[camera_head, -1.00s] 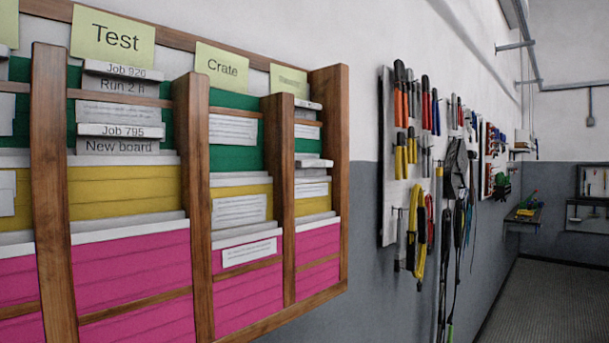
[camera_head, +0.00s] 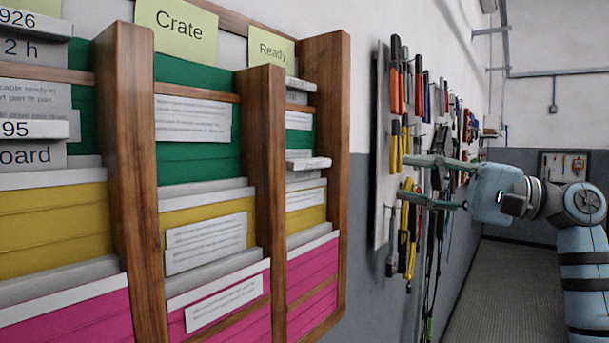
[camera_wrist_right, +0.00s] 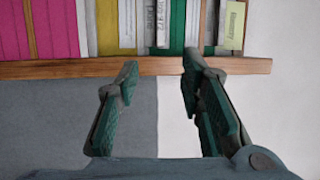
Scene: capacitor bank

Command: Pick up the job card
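Several printed cards stand in a wooden wall rack (camera_head: 130,190) with green, yellow and pink folders. Two grey-edged cards (camera_head: 30,130) are cut off at the left edge, with "926", "2 h", "95" and "oard" readable. Other cards (camera_head: 308,164) with grey top edges sit in the column under the "Ready" label (camera_head: 270,48); their text is too small to read. My right gripper (camera_head: 408,177) is open and empty, to the right of the rack. In the right wrist view my open gripper (camera_wrist_right: 158,68) points at the rack's sideways-looking edge (camera_wrist_right: 60,70) and white cards (camera_wrist_right: 163,25). My left gripper is out of view.
A tool board (camera_head: 385,210) with pliers and screwdrivers hangs on the wall behind my right gripper. A "Crate" label (camera_head: 176,28) tops the middle column. Open floor (camera_head: 490,290) lies at the right.

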